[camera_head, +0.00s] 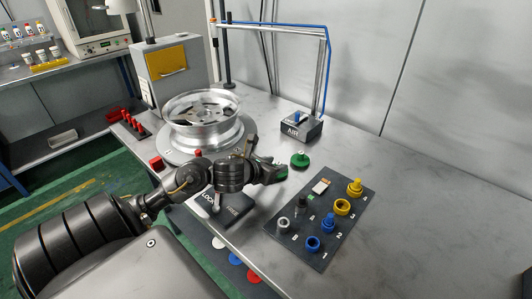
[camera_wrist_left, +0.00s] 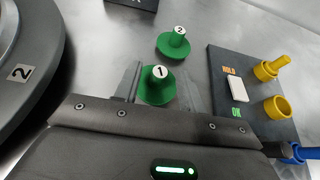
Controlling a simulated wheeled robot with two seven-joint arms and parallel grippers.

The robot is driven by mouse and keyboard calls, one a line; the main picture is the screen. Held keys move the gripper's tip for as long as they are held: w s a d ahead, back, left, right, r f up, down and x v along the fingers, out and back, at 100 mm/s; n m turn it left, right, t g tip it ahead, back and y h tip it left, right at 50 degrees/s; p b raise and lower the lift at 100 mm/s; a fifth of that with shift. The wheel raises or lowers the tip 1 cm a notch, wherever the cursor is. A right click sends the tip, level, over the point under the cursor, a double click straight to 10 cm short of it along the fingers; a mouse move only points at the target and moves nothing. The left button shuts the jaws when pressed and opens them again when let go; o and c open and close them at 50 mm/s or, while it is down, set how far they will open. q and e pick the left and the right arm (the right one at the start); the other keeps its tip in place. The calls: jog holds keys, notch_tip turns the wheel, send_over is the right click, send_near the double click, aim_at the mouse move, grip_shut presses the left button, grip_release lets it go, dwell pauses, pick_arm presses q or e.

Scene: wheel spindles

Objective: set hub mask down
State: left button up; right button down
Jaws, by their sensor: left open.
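Two green hub masks with knobs show in the left wrist view. Mask 1 (camera_wrist_left: 157,87) stands on the bench between my left gripper's fingers (camera_wrist_left: 159,86), with its knob up. The fingers are apart, and contact with the mask cannot be told. Mask 2 (camera_wrist_left: 173,44) stands upright on the bench just beyond the fingertips. In the head view one green mask (camera_head: 300,160) shows just past my left gripper (camera_head: 282,172); the gripper largely hides the other. My right gripper is not in view.
A silver wheel (camera_head: 202,120) sits on a round turntable left of the gripper. A dark panel (camera_head: 321,206) holds yellow, blue and grey pieces on the right. The AIR box (camera_head: 302,128) stands behind. A LOCK/FREE plate (camera_head: 236,213) lies near the front. Bench right of the panel is clear.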

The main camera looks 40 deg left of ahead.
pick_arm(q)
jog(key=v, duration=0.6)
jog(key=shift+s+r, duration=0.25)
jog(key=shift+s, duration=0.1)
jog(key=p+v, duration=0.5)
jog(key=p, duration=0.1)
jog(key=shift+s, duration=0.1)
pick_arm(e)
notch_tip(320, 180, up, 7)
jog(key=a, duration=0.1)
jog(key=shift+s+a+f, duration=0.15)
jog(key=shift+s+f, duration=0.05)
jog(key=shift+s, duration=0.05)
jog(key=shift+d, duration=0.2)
pick_arm(q)
jog(key=shift+d, duration=0.15)
